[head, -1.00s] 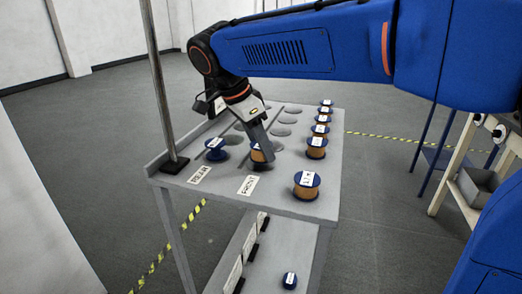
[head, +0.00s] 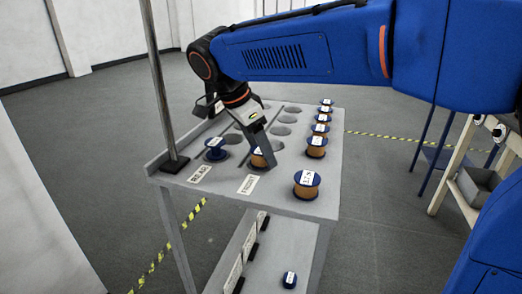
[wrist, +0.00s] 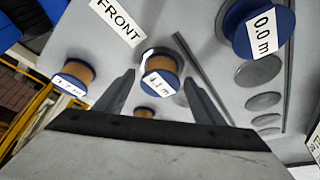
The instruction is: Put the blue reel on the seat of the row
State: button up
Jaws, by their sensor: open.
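Several copper-wound reels with blue flanges and a bare blue reel (head: 215,149) stand on the grey cart top. The bare reel is by the REAR label and shows in the wrist view (wrist: 240,22) with a 0.0 m label. My gripper (head: 273,165) is open at a copper-wound reel (head: 257,159) by the FRONT label. In the wrist view this reel (wrist: 158,74) is between and beyond the open fingers, with nothing held. Round grey seats run back in two rows; one empty seat (head: 284,131) is behind my gripper. The gripper partly hides the FRONT reel and nearby seats.
A copper-wound reel (head: 307,186) stands at the cart's front right, with several more lined up behind it (head: 316,147). A metal pole (head: 158,90) rises at the cart's left edge.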

jog(key=v, duration=1.1)
jog(key=shift+r, duration=0.35)
